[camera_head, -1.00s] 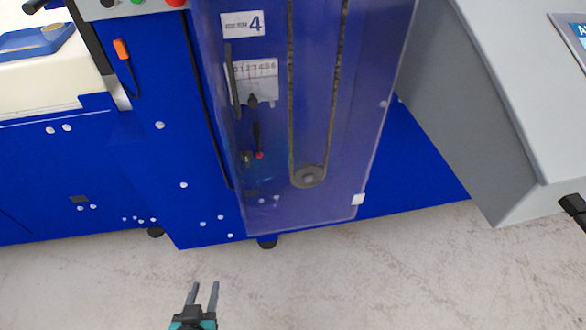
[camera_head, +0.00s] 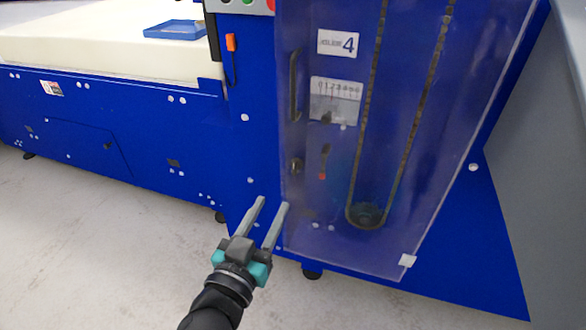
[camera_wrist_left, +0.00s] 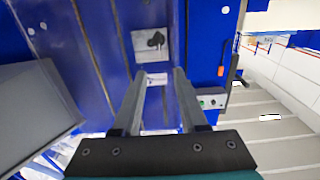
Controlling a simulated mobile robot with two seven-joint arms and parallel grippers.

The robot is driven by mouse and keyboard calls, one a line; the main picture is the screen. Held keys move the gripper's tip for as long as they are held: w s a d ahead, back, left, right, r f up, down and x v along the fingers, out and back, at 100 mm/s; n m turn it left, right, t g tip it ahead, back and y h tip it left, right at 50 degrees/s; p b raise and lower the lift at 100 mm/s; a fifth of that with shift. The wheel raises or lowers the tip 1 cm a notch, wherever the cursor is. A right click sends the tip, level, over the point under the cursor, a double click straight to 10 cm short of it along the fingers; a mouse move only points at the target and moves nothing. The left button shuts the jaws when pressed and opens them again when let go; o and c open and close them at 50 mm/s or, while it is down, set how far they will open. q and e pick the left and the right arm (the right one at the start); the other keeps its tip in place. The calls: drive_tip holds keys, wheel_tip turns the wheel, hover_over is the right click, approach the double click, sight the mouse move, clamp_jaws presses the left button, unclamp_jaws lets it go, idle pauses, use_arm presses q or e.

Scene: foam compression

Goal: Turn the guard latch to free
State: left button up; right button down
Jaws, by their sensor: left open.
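The clear guard (camera_head: 430,200) covers the right front of the blue machine. A small dark knob, which looks like the guard latch (camera_head: 297,165), sits at the guard's left edge, below a dark upright handle (camera_head: 295,85). Which way it is turned is too small to tell. My left gripper (camera_head: 273,202) is open and empty, below and a little left of the knob, pointing up at the machine. The left wrist view shows its open fingers (camera_wrist_left: 160,73) with nothing between them; I cannot make out the latch there. My right gripper is out of view.
Behind the guard are a numbered scale plate (camera_head: 336,88), a red-tipped lever (camera_head: 323,163) and a belt on a pulley (camera_head: 366,214). An orange item (camera_head: 231,43) hangs at left. Grey housing (camera_head: 555,190) stands at right. Floor (camera_head: 90,250) in front is clear.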

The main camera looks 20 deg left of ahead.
sight(294, 164)
use_arm(q)
drive_tip(key=w, duration=1.2)
drive_tip(key=shift+w+d+b, duration=0.1)
drive_tip(key=shift+d+b, duration=0.2)
drive_tip(key=shift+b, duration=0.05)
clamp_jaws()
